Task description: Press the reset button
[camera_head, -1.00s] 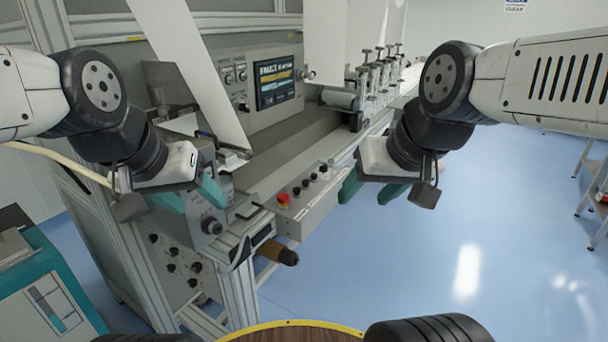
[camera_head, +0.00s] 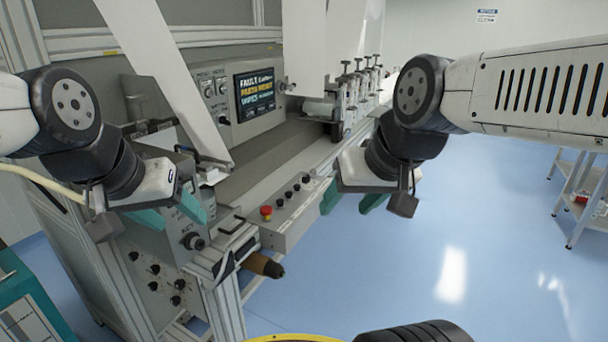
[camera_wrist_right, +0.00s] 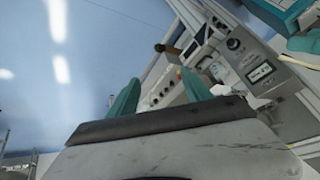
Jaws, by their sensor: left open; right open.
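A grey control box (camera_head: 292,221) on the machine's front carries a red button (camera_head: 266,211) at its near end and a row of small black buttons (camera_head: 295,190) behind it. Labels are too small to read, so I cannot tell which is the reset button. My left gripper (camera_head: 174,213) is open and empty, left of the box and in front of a grey machine unit. My right gripper (camera_head: 350,202) is open and empty, just right of the box and apart from the buttons. In the right wrist view the box (camera_wrist_right: 168,92) shows beyond and between the open teal fingers (camera_wrist_right: 160,92).
The machine's screen (camera_head: 255,92) shows fault text. A brown-handled roller end (camera_head: 264,265) juts out below the box. A teal unit (camera_head: 22,300) stands at lower left and a shelf rack (camera_head: 580,195) at far right.

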